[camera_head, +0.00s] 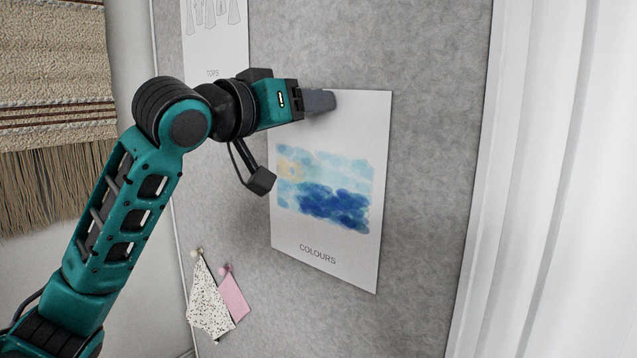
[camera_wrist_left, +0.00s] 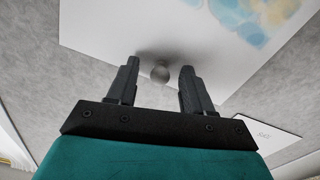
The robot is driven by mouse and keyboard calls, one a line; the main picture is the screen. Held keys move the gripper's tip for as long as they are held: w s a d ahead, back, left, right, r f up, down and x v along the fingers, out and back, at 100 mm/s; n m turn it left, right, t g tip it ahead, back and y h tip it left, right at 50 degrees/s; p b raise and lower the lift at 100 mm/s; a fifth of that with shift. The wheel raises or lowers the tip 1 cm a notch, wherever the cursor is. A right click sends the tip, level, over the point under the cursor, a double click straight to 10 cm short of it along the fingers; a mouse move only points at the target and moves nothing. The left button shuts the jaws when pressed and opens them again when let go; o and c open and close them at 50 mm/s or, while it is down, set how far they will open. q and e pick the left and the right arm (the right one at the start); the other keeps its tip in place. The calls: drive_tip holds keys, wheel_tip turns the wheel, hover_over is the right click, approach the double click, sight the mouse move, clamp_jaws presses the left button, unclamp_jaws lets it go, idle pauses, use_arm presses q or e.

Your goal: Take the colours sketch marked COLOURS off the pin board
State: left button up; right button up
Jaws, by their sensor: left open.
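The colours sketch (camera_head: 325,250) is a white sheet with a blue and yellow watercolour patch and the word COLOURS near its bottom. It hangs on the grey pin board (camera_head: 420,150). My left gripper (camera_head: 322,101) is at the top edge of the sheet. In the left wrist view its two fingers (camera_wrist_left: 158,78) are apart, with a round grey pin head (camera_wrist_left: 160,73) between and just beyond the tips. The sheet (camera_wrist_left: 130,25) also shows there. In the head view the gripper hides the pin. My right gripper is not in view.
Another sheet marked TOPS (camera_head: 213,40) hangs at the upper left of the board. Speckled (camera_head: 208,305) and pink (camera_head: 233,295) fabric swatches are pinned lower left. A woven hanging (camera_head: 55,100) is at the left, a white curtain (camera_head: 550,200) at the right.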

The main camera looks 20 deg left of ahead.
use_arm(q)
clamp_jaws()
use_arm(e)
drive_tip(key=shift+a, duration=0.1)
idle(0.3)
use_arm(q)
drive_tip(key=shift+r, duration=0.1)
drive_tip(key=r+p, duration=0.1)
drive_tip(key=r, duration=0.5)
drive_tip(key=shift+s+r, duration=0.2)
drive_tip(key=shift+s+a+r, duration=0.15)
drive_tip(key=shift+r, duration=0.2)
drive_tip(key=b+v, duration=0.1)
drive_tip(key=v, duration=1.8)
drive_tip(key=shift+f, duration=0.15)
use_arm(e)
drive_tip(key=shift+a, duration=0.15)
use_arm(q)
drive_tip(key=shift+s+a, duration=0.1)
drive_tip(key=shift+s, duration=0.15)
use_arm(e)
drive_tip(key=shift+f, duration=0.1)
